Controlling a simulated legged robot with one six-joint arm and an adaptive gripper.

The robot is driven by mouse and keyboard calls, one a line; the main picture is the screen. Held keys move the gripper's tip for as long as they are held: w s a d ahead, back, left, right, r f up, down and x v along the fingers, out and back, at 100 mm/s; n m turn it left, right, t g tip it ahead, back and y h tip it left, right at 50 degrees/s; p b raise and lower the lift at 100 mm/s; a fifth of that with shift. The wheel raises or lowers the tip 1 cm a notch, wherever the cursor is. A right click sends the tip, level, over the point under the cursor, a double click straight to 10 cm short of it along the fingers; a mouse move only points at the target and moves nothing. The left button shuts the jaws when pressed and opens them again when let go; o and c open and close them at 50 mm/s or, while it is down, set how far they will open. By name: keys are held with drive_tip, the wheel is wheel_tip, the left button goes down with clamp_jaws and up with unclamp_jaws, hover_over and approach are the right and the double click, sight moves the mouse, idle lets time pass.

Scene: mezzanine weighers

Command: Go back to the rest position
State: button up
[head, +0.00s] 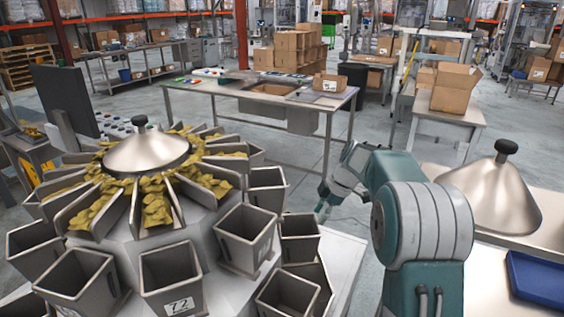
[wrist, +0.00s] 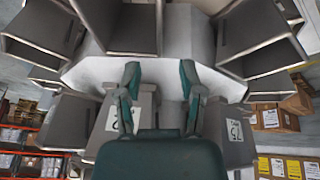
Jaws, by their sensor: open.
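My gripper (wrist: 160,85) is open and empty in the wrist view, its two teal fingers apart in front of the weigher's steel buckets. In the head view my gripper (head: 324,203) is small and partly hidden by my own wrist, just right of the weigher's buckets. The multihead weigher (head: 200,262) fills the left of the head view, with a steel cone (head: 148,153) on top and yellow product in its radial troughs. I cannot tell from the head view whether my gripper touches a bucket.
A second steel cone (head: 490,196) with a black knob stands on the counter at right, near a blue tray (head: 538,278). Open floor (head: 290,155) lies between the weigher and that table.

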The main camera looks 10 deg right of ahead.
drive_tip(key=s+a+r+m+t+h, duration=0.1)
drive_tip(key=s+a+r+m, duration=0.1)
drive_tip(key=s+r+m, duration=0.55)
drive_tip(key=s+a+r+m+t+h, duration=0.15)
drive_tip(key=s+r, duration=0.25)
drive_tip(key=s, duration=0.7)
drive_tip(key=s+a+f+m+t+h, duration=0.1)
drive_tip(key=s+f+m+t+h, duration=0.1)
drive_tip(key=s+m, duration=0.7)
drive_tip(key=s+f, duration=0.1)
drive_tip(key=s, duration=0.6)
drive_tip(key=shift+s, duration=0.35)
